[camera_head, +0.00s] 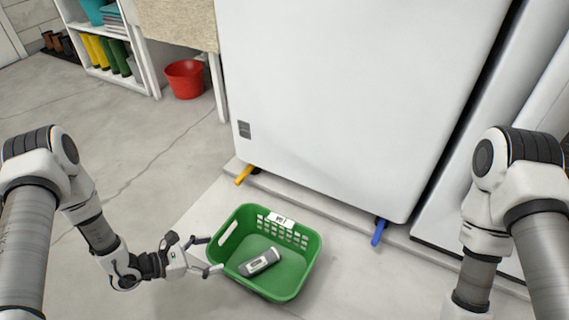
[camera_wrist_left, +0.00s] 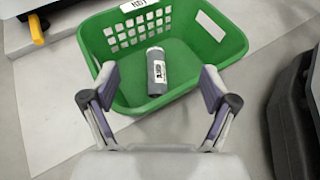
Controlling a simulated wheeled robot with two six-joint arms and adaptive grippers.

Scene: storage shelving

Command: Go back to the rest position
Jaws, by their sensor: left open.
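My left gripper (camera_head: 206,254) is open and empty at the left edge of a green basket (camera_head: 300,277). Its two fingers also show in the left wrist view (camera_wrist_left: 160,92), spread apart before the near side of the basket (camera_wrist_left: 228,50). A grey cylindrical item with a white label (camera_head: 260,261) lies on the basket floor. It also shows in the left wrist view (camera_wrist_left: 157,72), apart from the fingers. My right arm comes in at the right of the head view, but its gripper is out of the picture.
A large white cabinet (camera_head: 350,90) stands behind the basket, with a yellow (camera_head: 244,175) and a blue lever (camera_head: 379,232) at its base. A red bucket (camera_head: 185,79) and a white shelf with boots (camera_head: 108,55) are at the back left. The floor at left is clear.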

